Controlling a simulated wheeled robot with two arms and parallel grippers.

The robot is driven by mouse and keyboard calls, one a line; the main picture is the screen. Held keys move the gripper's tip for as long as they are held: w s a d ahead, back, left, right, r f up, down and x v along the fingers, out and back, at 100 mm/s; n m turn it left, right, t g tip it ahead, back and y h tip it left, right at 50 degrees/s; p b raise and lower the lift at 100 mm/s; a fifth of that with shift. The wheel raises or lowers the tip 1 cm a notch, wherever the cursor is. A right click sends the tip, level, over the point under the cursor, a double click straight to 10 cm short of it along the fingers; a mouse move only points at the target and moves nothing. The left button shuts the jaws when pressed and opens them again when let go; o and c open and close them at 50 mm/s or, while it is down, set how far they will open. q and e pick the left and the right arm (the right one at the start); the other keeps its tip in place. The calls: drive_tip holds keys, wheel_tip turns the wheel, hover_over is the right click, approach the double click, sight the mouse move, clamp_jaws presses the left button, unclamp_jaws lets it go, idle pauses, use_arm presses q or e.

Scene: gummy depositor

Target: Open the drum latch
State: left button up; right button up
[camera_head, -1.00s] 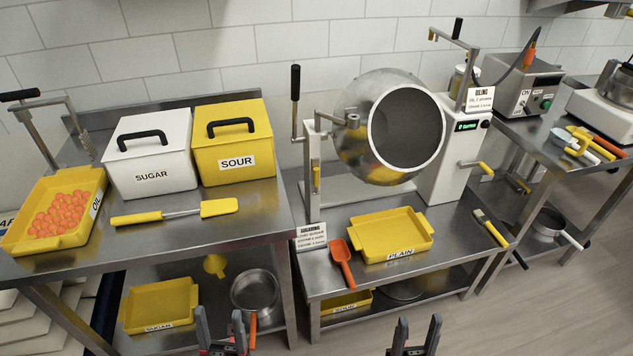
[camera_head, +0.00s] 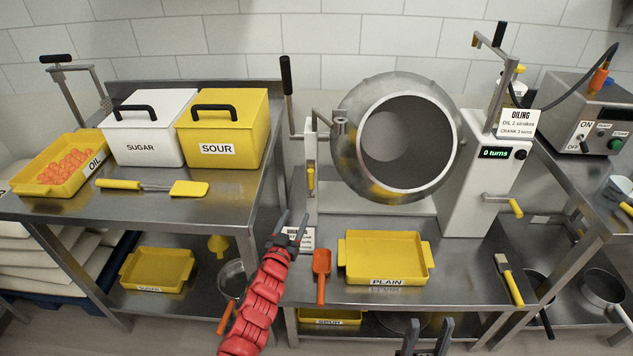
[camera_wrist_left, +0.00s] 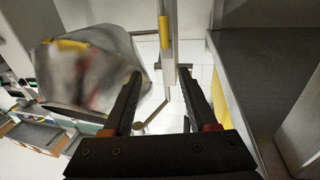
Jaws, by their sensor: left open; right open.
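The steel drum (camera_head: 357,155) sits with its round mouth facing the front; it also shows blurred in the left wrist view (camera_wrist_left: 85,75). A small yellow-handled lever, which looks like the latch (camera_head: 310,181), hangs on the post (camera_head: 309,150) left of the drum. In the left wrist view the yellow handle (camera_wrist_left: 165,32) shows beyond the fingertips, roughly in line with the gap between them. My left gripper (camera_head: 292,222) is open and empty, below and in front of the latch, apart from it. My right gripper (camera_head: 427,332) is open and empty at the bottom edge.
The yellow PLAIN tray (camera_head: 386,282) and orange scoop (camera_head: 321,262) lie on the table below the drum. A tall black-handled lever (camera_head: 287,76) rises beside the post. The left table (camera_head: 150,214) edge is close to my left arm. A crank (camera_head: 512,203) sticks out at the right.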

use_arm(q)
drive_tip(key=w, duration=0.1)
drive_tip(key=b, duration=0.2)
approach(310, 178)
drive_tip(key=shift+y, duration=0.4)
drive_tip(key=w+b, duration=0.1)
drive_tip(key=w, duration=0.1)
drive_tip(key=w+d+b, duration=0.1)
drive_tip(key=w, duration=0.1)
drive_tip(key=shift+w+d+b, duration=0.1)
drive_tip(key=shift+w+b, duration=0.2)
drive_tip(key=shift+w+d+b, duration=0.1)
drive_tip(key=shift+w+b, duration=0.25)
drive_tip(key=shift+w, duration=0.05)
drive_tip(key=w+b, duration=0.1)
drive_tip(key=b, duration=0.1)
drive_tip(key=w+b, duration=0.1)
drive_tip(key=b, duration=0.1)
drive_tip(key=shift+d+f+n, duration=0.15)
drive_tip(key=shift+f+n, duration=0.05)
drive_tip(key=shift+n, duration=0.1)
drive_tip(key=shift+w+d+r+b, duration=0.15)
drive_tip(key=shift+w+r+b, duration=0.15)
drive_tip(key=shift+w+b, duration=0.25)
drive_tip(key=shift+r, duration=0.1)
clamp_jaws()
